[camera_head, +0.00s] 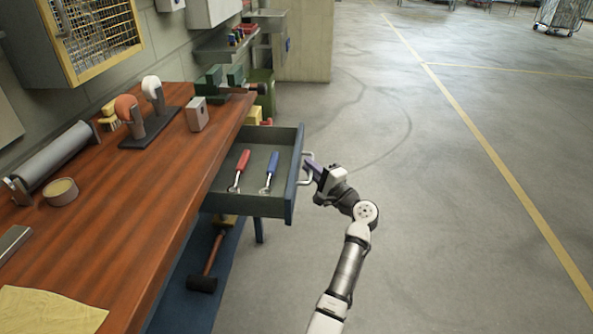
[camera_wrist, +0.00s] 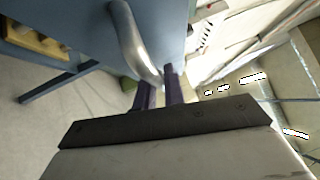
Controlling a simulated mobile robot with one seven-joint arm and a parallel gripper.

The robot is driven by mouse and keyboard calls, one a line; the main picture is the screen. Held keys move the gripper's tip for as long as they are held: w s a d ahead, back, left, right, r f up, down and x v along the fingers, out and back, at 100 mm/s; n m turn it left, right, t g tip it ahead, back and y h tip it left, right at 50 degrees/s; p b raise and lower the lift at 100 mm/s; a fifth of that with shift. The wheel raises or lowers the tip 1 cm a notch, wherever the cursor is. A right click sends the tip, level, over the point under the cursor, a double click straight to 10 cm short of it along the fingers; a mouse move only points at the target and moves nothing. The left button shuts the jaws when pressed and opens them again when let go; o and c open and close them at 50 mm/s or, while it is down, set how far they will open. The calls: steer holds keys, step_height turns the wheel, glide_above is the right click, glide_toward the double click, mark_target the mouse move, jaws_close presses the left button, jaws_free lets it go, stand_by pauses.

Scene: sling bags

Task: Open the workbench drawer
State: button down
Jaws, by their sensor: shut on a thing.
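The workbench drawer (camera_head: 288,205) is pulled out from the right side of the wooden workbench (camera_head: 130,225). Its inside shows a red-handled tool (camera_head: 243,160) and a blue-handled tool (camera_head: 272,165). A pale metal handle (camera_head: 304,182) stands out from the drawer front. My gripper (camera_head: 312,166) is at this handle, to the right of the drawer. In the wrist view, the handle (camera_wrist: 128,35) runs down to my gripper's purple fingers (camera_wrist: 160,90), which are shut on it. The blue drawer front (camera_wrist: 85,25) is close behind. The exact contact is partly hidden.
A green vise (camera_head: 220,82), a small grey box (camera_head: 197,114) and a stand with rounded tools (camera_head: 150,125) are on the bench. A hammer (camera_head: 209,262) lies below on a blue lower surface. The floor (camera_head: 440,200) to the right is clear.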

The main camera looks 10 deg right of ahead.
steer(key=shift+s+d, duration=0.15)
steer(key=shift+d, duration=0.25)
steer(key=c, duration=1.5)
jaws_free()
steer(key=b+v, duration=0.1)
steer(key=v, duration=1.2)
steer(key=shift+s+d+b, duration=0.2)
steer(key=shift+s+b, duration=0.1)
steer(key=shift+b, duration=0.1)
steer(key=shift+f, duration=0.1)
